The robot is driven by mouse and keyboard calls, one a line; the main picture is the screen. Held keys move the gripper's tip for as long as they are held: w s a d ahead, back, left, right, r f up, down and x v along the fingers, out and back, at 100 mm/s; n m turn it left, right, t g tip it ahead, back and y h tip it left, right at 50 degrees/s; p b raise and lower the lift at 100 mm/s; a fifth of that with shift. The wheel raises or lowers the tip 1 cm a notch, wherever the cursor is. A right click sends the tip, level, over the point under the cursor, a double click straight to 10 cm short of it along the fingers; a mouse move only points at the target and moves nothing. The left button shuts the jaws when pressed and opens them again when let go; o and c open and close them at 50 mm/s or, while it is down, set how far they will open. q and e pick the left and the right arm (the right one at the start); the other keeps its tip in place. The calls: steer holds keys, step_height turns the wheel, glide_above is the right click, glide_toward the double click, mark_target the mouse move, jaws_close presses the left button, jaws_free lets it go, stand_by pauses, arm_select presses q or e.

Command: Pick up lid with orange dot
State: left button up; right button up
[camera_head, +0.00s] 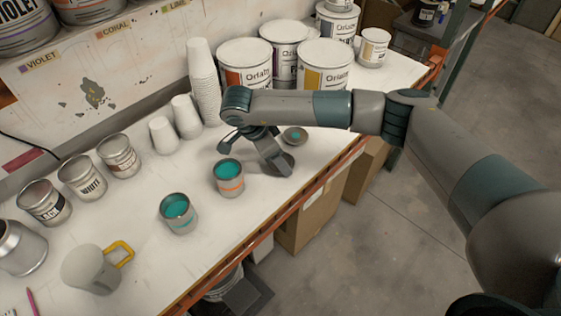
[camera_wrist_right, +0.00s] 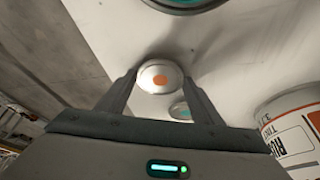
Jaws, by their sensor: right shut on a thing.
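The lid with the orange dot (camera_wrist_right: 160,76) is a small round pale metal disc, held between the two fingertips of my right gripper (camera_wrist_right: 161,84) in the right wrist view. In the head view my right gripper (camera_head: 276,162) points down at the table behind the open can with the orange band (camera_head: 229,179). The lid's dot is hidden there, and I cannot tell whether the lid still touches the table. Another lid with a teal dot (camera_head: 295,135) lies just beyond the gripper; it also shows in the right wrist view (camera_wrist_right: 180,110). My left gripper is not in view.
A second open can with teal paint (camera_head: 179,213) stands nearer on the white table (camera_head: 215,240). Stacked white cups (camera_head: 204,80) and large paint cans (camera_head: 322,66) stand behind. A mug with a yellow handle (camera_head: 92,270) is front left. The table's orange edge runs close to my gripper.

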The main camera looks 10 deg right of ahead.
steer(key=shift+r+b, duration=0.7)
steer(key=shift+r, duration=0.05)
step_height(320, 180, up, 2)
steer(key=shift+r+b, duration=0.2)
steer(key=shift+b, duration=0.7)
steer(key=s+d+r+b, duration=0.4)
steer(key=s+d+r, duration=0.2)
steer(key=d, duration=0.4)
steer(key=shift+s+r, duration=0.15)
steer(key=shift+r, duration=0.4)
steer(key=shift+a, duration=0.15)
